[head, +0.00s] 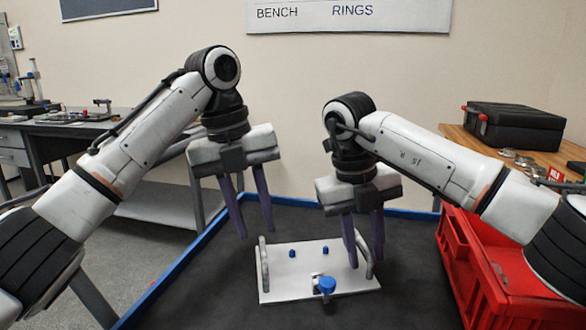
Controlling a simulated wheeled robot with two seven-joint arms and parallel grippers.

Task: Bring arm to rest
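My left gripper (256,234) hangs fingers-down above the left end of a white plate. Its two purple fingers are apart with nothing between them. My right gripper (366,267) also points down, with its fingers apart, at the plate's right end. The plate's right grey handle (369,270) shows around and between those fingers; I cannot tell whether they touch it. The white plate (300,283) lies on the dark mat, with a left grey handle (264,270), two small blue pegs and a blue knob (327,285) at its front.
The dark bench top (215,290) has a blue raised rim (172,290). A red crate (470,265) stands at the right. Behind it, a wooden table holds a black case (515,128) and small metal parts. A grey workbench (75,125) stands at the left. A BENCH RINGS sign (350,14) hangs behind.

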